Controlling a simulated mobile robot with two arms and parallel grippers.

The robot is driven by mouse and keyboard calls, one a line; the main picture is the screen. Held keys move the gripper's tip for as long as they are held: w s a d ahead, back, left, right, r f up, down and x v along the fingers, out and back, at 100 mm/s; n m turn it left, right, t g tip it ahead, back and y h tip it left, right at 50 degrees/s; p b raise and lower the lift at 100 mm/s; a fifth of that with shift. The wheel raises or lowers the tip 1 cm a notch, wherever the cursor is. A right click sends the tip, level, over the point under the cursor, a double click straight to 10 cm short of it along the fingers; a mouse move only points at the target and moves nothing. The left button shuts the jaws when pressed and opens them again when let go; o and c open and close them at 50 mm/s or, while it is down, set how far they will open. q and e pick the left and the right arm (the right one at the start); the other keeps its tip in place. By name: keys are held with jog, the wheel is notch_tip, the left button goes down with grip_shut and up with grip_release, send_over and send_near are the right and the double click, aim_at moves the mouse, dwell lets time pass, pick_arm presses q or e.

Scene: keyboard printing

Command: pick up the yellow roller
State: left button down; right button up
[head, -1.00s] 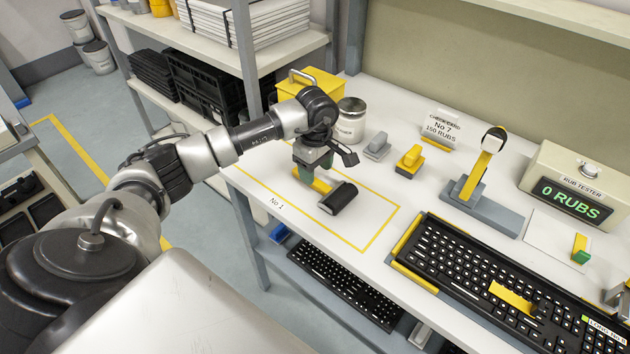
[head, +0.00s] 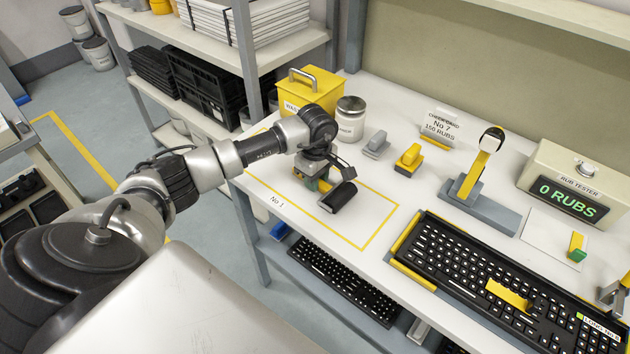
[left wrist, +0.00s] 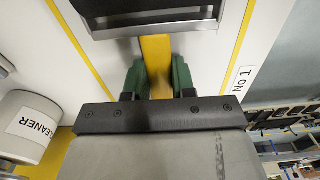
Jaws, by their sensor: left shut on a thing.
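The yellow roller has a dark cylinder (head: 338,197) and a yellow handle (left wrist: 156,62). It lies on the white table inside the yellow-lined area marked No 1. My left gripper (head: 312,180) is low over the table at the handle end, pointing down. In the left wrist view its green fingers (left wrist: 158,78) are on both sides of the yellow handle, shut on it. The cylinder shows only in part at the top of that view. My right gripper is in neither view.
A white jar (head: 350,120) and a yellow waste box (head: 308,92) stand behind my left gripper. A grey block (head: 376,145) and a yellow-and-grey block (head: 409,160) stand to the right. A black keyboard (head: 480,275) lies at the front right.

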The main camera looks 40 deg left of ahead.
pick_arm(q)
jog(key=shift+r, duration=0.1)
jog(key=shift+r, duration=0.5)
notch_tip(320, 180, up, 3)
jog(key=shift+f+b, duration=0.15)
jog(key=shift+b, duration=0.5)
jog(key=s+d+r+b, duration=0.1)
jog(key=s+d+r, duration=0.1)
jog(key=d, duration=0.3)
jog(key=s+d+r+b, duration=0.1)
jog(key=s+d+r, duration=0.1)
jog(key=d+r, duration=0.3)
jog(key=shift+s+d, duration=0.35)
jog(key=shift+r, duration=0.1)
jog(key=c, duration=1.6)
grip_release()
grip_shut()
